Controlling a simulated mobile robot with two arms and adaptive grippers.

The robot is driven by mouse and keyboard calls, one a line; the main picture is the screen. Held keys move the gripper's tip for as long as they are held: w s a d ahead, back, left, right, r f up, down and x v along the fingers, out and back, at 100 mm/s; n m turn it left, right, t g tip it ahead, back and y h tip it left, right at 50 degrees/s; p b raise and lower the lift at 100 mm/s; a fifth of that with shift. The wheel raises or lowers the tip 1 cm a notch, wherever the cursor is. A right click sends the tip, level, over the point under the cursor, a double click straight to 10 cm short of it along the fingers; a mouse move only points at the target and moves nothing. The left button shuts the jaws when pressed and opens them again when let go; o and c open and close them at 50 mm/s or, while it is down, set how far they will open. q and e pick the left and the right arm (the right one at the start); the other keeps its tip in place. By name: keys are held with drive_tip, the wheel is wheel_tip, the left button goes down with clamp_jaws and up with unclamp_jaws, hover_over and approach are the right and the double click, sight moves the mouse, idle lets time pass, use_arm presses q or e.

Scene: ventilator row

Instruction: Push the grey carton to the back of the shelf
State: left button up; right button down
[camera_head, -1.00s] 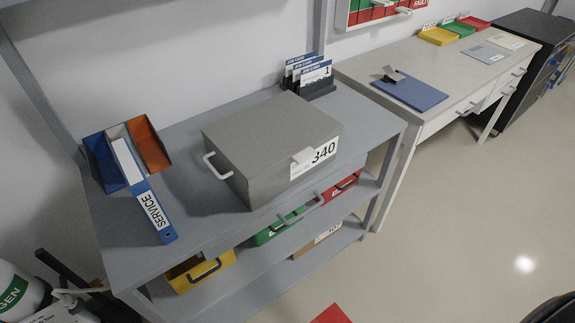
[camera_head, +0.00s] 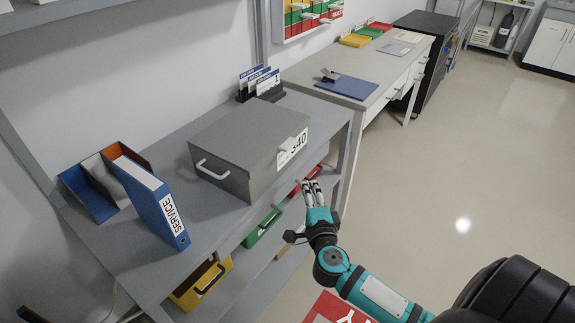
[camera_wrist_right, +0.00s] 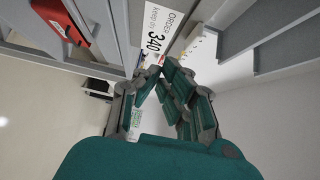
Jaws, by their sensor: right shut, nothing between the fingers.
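The grey carton (camera_head: 238,137) sits on the top shelf board (camera_head: 122,228), with a handle on its left side and a white "340" label on its right front. Its label (camera_wrist_right: 158,30) also shows in the right wrist view, ahead of the fingers. My right gripper (camera_head: 313,188) is shut and empty, in front of the shelf and just right of and below the carton. In the head view a gap shows between fingers and carton; I cannot tell contact from the wrist view (camera_wrist_right: 163,78). My left gripper is not in view.
A blue SERVICE binder (camera_head: 152,200) and a binder rack (camera_head: 90,190) stand left of the carton. A job-card holder (camera_head: 262,85) stands behind it at the right. Yellow (camera_head: 202,282) and green (camera_head: 262,226) bins are on the board below.

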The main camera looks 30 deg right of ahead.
drive_tip(key=w+a+x, duration=0.1)
drive_tip(key=a+x, duration=0.1)
drive_tip(key=x, duration=0.9)
drive_tip(key=shift+w+a, duration=0.2)
drive_tip(key=shift+w, duration=0.1)
drive_tip(key=shift+w, duration=0.1)
